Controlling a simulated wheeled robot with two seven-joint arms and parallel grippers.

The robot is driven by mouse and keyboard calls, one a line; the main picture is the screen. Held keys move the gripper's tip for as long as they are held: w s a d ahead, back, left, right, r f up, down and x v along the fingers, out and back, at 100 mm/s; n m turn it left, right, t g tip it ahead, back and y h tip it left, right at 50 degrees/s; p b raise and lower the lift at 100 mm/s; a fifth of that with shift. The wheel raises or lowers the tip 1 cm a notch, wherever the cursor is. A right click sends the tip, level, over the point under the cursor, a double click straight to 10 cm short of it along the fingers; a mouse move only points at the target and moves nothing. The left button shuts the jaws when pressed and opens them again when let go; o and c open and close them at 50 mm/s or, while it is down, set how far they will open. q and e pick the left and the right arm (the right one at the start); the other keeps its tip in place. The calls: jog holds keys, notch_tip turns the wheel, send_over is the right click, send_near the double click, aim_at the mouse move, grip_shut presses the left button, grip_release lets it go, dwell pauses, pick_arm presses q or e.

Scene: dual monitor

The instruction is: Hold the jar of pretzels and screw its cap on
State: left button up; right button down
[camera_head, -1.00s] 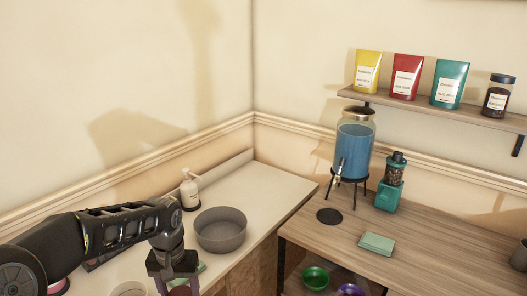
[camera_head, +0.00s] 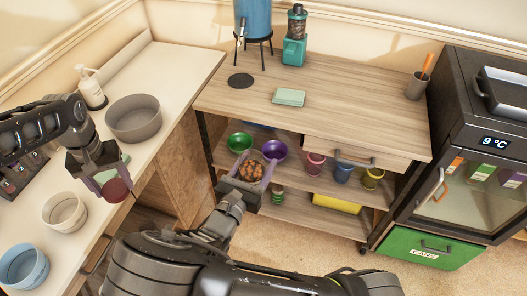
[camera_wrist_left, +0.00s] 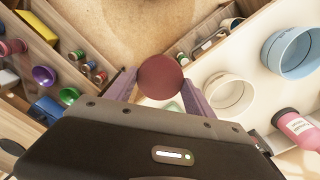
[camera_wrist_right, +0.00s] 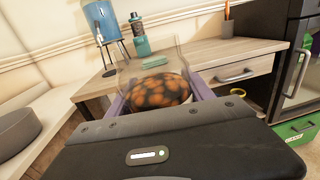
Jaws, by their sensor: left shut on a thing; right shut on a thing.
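The jar of pretzels (camera_head: 251,171) is clear, with brown pretzels inside. It is between the fingers of my right gripper (camera_head: 248,184), which is shut on it. In the right wrist view the jar (camera_wrist_right: 154,91) sits between the purple fingers, its clear upper part rising above the pretzels with no cap on it. The dark red round cap (camera_head: 116,190) is held by my left gripper (camera_head: 102,181), over the counter's edge. In the left wrist view the cap (camera_wrist_left: 160,77) shows its flat face between both fingers. Cap and jar are well apart.
The white counter (camera_head: 157,75) at left carries a grey bowl (camera_head: 134,119), a cream bowl (camera_head: 64,211), a blue bowl (camera_head: 24,267) and a soap bottle (camera_head: 91,88). A wooden table (camera_head: 340,95) with shelves stands behind the jar. A fridge (camera_head: 470,170) is at right.

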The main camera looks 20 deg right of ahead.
jog(key=w+a+f+n+t+y, duration=0.1)
jog(key=a+n+t+y, duration=0.3)
jog(key=a, duration=0.8)
jog(key=n+y, duration=0.2)
jog(key=y, duration=0.2)
jog(key=shift+w+a+f+y, duration=0.2)
jog(key=shift+w+f+y, duration=0.1)
jog(key=shift+y, duration=0.1)
pick_arm(q)
jog(key=s+d+r+m, duration=0.2)
jog(key=d+r, duration=0.3)
jog(key=d, duration=0.7)
jog(key=s+d+r+m, duration=0.2)
jog(key=d+r, duration=0.4)
jog(key=d, duration=0.5)
jog(key=shift+s+d+r+m, duration=0.15)
jog(key=shift+s+d+m, duration=0.2)
jog(key=shift+s, duration=0.35)
jog(key=shift+f, duration=2)
